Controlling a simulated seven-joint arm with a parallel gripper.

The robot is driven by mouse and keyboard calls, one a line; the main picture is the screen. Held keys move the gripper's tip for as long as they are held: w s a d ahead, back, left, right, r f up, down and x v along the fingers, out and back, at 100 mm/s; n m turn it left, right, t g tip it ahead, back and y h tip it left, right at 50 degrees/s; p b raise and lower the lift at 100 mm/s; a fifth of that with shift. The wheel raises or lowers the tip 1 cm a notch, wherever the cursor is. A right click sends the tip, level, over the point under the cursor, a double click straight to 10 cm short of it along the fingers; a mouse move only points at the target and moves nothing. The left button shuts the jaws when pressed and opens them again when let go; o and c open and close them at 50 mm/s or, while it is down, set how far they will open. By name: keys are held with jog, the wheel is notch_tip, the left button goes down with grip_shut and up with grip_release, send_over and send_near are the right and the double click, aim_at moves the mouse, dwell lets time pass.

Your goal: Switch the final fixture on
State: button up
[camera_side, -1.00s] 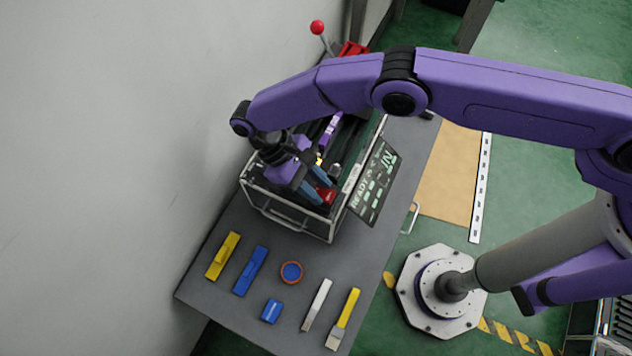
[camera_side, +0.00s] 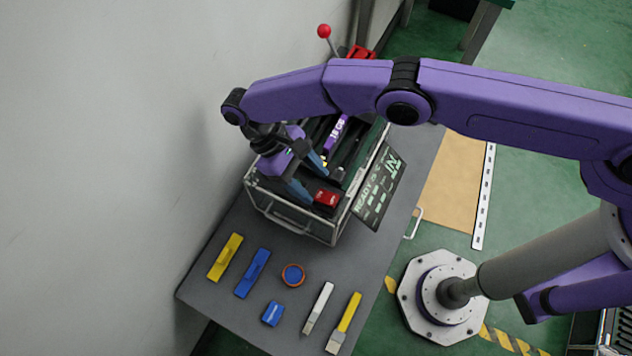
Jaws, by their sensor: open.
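My gripper (camera_side: 312,183) is open, its two blue fingers spread apart over the metal-framed case (camera_side: 290,224) on the bench. A red part (camera_side: 327,197) sits inside the case just beyond the fingertips, and nothing shows between the fingers. A purple handle with white lettering (camera_side: 335,132) lies in the case above the gripper in the picture, partly hidden by my arm. Behind it, a lever with a red ball knob (camera_side: 324,31) stands up near a red fixture (camera_side: 360,52). I cannot tell which of these is the final fixture.
A dark panel with green "READY" text (camera_side: 380,185) leans on the case's right side. On the front of the grey bench (camera_side: 225,300) lie yellow and blue blocks, an orange-and-blue ring (camera_side: 292,275), and two flat-bladed tools (camera_side: 343,322). A wall borders the left.

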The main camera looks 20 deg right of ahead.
jog(key=shift+v, duration=1.05)
notch_tip(320, 180, up, 7)
jog(key=shift+d, duration=0.15)
jog(key=s+d+r+n+t+y, duration=0.1)
jog(key=d+r+n+t+y, duration=0.15)
jog(key=d+r, duration=1.4)
jog(key=s+d+t+y, duration=0.1)
jog(key=s+d, duration=0.3)
jog(key=d, duration=0.4)
jog(key=s+d+t+y, duration=0.1)
jog(key=s+d, duration=0.4)
jog(key=d, duration=0.3)
jog(key=s+d+n+t+y, duration=0.1)
jog(key=s+d, duration=0.3)
jog(key=d, duration=0.4)
jog(key=shift+s+r, duration=0.3)
